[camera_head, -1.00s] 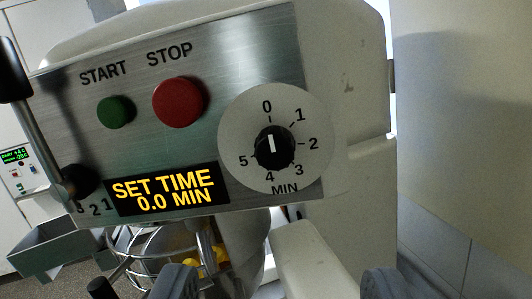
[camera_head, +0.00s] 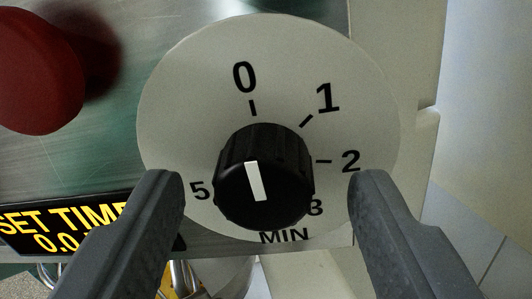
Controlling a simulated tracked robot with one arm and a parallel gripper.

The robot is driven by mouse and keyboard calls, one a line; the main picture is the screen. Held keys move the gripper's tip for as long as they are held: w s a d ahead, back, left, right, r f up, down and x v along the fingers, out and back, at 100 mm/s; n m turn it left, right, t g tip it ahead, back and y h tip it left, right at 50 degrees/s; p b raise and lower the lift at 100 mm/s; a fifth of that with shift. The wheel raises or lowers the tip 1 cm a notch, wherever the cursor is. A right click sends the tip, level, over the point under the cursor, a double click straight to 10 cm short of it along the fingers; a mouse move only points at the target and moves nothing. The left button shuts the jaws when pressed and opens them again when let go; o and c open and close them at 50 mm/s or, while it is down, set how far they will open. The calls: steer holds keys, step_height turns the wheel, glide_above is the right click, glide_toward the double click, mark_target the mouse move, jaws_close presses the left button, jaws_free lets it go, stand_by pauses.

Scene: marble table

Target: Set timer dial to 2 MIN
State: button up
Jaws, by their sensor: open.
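The timer dial is a black ribbed knob (camera_head: 264,175) with a white pointer line, on a round pale scale plate (camera_head: 190,90). The pointer aims up toward the 0 mark. The marks 0, 1, 2, 3 and 5 show; the knob hides the 4 and part of the 3. My gripper (camera_head: 267,185) is open, one finger on each side of the knob, both apart from it in the picture. The display (camera_head: 45,228) at lower left reads SET TIME 0.0, its right part hidden behind my left finger.
A red stop button (camera_head: 38,72) sticks out from the metal panel (camera_head: 150,20) at upper left. The panel's right edge meets a pale machine body (camera_head: 395,40). Beyond it on the right is a pale wall. Metal wires show below the panel.

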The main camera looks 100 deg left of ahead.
steer(key=shift+a, duration=0.25)
steer(key=c, duration=1)
steer(key=shift+o, duration=0.2)
steer(key=shift+r+m, duration=0.1)
steer(key=shift+m, duration=0.2)
